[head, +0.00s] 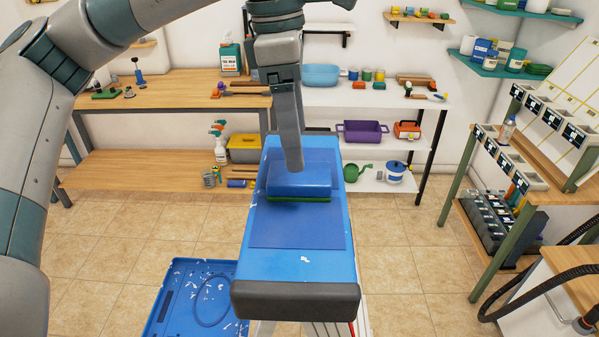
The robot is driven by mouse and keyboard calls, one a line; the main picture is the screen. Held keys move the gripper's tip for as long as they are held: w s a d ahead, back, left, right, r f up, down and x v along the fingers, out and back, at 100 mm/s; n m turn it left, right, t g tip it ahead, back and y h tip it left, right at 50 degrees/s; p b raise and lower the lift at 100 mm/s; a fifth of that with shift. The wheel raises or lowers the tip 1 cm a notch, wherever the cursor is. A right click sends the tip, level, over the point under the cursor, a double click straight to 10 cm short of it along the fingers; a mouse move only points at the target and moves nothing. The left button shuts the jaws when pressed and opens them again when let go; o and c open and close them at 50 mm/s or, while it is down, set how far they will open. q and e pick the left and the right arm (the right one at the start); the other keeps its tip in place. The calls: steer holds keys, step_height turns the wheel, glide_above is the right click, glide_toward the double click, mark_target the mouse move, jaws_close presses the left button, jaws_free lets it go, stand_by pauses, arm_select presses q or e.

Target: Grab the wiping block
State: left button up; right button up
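The wiping block (300,183), blue on top with a green underside, rests on a blue mat (296,228) on the narrow blue bench top (302,264). My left gripper (293,166) points down from above, with its grey finger reaching the far side and top of the block. The finger overlaps the block in the picture. I see the gripper edge-on, so its opening and whether it touches the block cannot be told. My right gripper is out of view.
A dark bumper (297,301) caps the bench's near end. A blue tray (172,308) lies on the floor at lower left. A wooden table (166,84) and white shelf (345,97) with tools stand behind. A rack (492,213) stands at right; tiled floor is clear between.

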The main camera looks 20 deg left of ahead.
mark_target(300, 181)
arm_select(q)
steer(key=shift+f, duration=0.25)
steer(key=shift+s+d+f+p, duration=0.1)
steer(key=shift+s+f+p, duration=0.05)
steer(key=shift+f+p, duration=0.5)
step_height(300, 181, down, 3)
steer(key=shift+d+r+p, duration=0.1)
steer(key=shift+p, duration=0.8)
steer(key=shift+d+f, duration=0.1)
steer(key=shift+f, duration=0.45)
steer(key=c, duration=1.2)
